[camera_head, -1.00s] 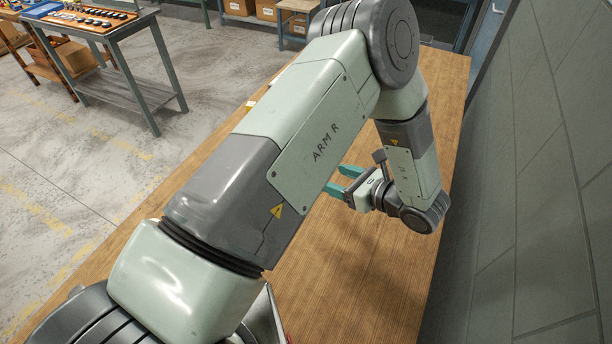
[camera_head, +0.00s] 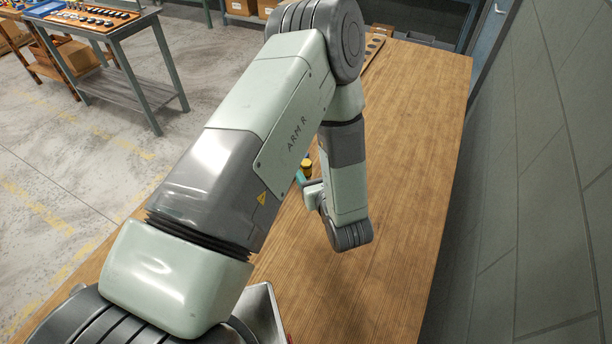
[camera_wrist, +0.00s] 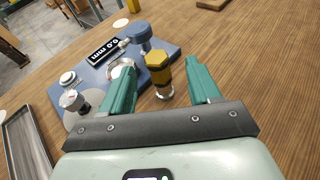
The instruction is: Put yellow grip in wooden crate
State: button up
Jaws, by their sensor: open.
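The yellow grip (camera_wrist: 158,66) has a faceted yellow body with a metallic and dark lower end. It stands roughly upright beside a blue device in the wrist view. My gripper (camera_wrist: 160,80) is open, with one teal finger on either side of the grip; I cannot tell whether either finger touches it. In the head view a small yellow piece (camera_head: 306,163) shows beside my gripper (camera_head: 304,184), which is mostly hidden by my arm. I cannot make out the wooden crate for certain in either view.
The blue device (camera_wrist: 88,78) has a "0.0 mm" display and knobs, close to my left finger. A grey tray (camera_wrist: 14,142) lies at the left. A wooden board with holes (camera_head: 374,48) is at the far end of the table. The table's right side (camera_head: 415,150) is clear.

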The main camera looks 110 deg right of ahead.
aim_at(307, 165)
jog(key=x, duration=0.4)
jog(key=shift+w+d+r, duration=0.2)
jog(key=shift+d, duration=0.15)
grip_shut()
